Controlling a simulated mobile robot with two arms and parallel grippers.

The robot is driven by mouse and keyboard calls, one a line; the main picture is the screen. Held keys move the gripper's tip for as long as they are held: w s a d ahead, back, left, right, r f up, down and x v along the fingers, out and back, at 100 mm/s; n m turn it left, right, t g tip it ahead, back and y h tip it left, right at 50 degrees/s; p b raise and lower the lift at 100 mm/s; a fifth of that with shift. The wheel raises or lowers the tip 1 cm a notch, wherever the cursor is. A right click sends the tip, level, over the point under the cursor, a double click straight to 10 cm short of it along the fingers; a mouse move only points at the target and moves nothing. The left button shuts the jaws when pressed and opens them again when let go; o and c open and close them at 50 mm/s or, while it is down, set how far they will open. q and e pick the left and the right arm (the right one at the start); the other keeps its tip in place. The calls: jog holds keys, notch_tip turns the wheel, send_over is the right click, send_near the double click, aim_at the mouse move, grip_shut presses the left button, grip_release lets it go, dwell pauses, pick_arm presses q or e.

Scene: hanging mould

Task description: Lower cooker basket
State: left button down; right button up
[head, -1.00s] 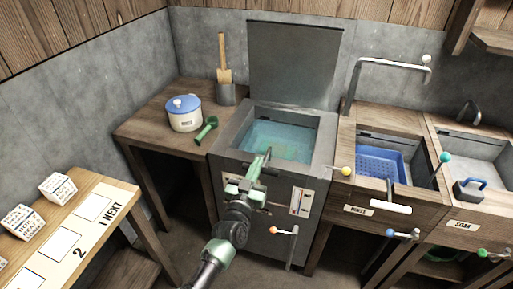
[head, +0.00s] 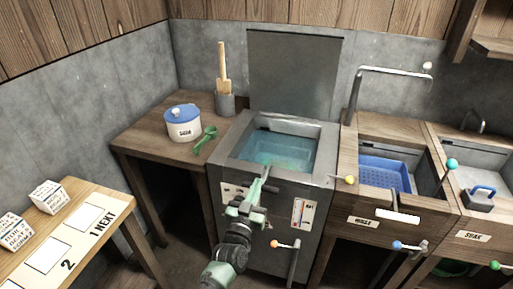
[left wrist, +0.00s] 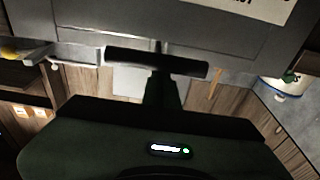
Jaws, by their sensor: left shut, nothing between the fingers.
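The grey cooker (head: 232,165) stands in the middle of the head view with its lid (head: 293,72) up. Teal water (head: 280,153) shows inside it; I cannot make out a separate basket in the water. My left gripper (head: 262,181) is shut and empty, in front of the cooker's upper front face. A dark bar (head: 270,188) shows beside its fingertips there. In the left wrist view a dark bar (left wrist: 155,63) crosses just beyond the gripper; contact is unclear. A lever with an orange knob (head: 275,243) is on the cooker's lower front. My right gripper is not in view.
A blue basket (head: 384,175) sits in the sink right of the cooker. A yellow knob (head: 350,180) sticks out between them. A white pot with a blue lid (head: 183,122) and a green scoop (head: 206,139) are on the left counter. Labelled blocks (head: 48,196) lie on the front-left table.

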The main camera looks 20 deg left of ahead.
pick_arm(q)
jog(key=s+r+p, duration=0.2)
jog(key=s+r, duration=0.1)
jog(key=s, duration=0.6)
jog(key=s+f+m+g, duration=0.1)
jog(key=s+f+g, duration=0.3)
jog(key=f, duration=0.8)
jog(key=s+f+g+h, duration=0.1)
jog(key=s+f+g, duration=0.2)
jog(key=s+f, duration=0.6)
jog(key=s+f+m+g, duration=0.1)
jog(key=s+f+g, duration=0.2)
jog(key=f, duration=1.1)
jog(key=s+a+f+g, duration=0.1)
jog(key=s+f+g, duration=0.2)
jog(key=s, duration=0.7)
jog(key=s+a+f+g+y, duration=0.1)
jog(key=s+a+f+g, duration=0.1)
jog(key=s+f, duration=0.5)
jog(key=s+a+f+g, duration=0.2)
jog(key=s+f, duration=0.4)
jog(key=s, duration=0.9)
jog(key=shift+a+g, duration=0.15)
jog(key=shift+g, duration=0.75)
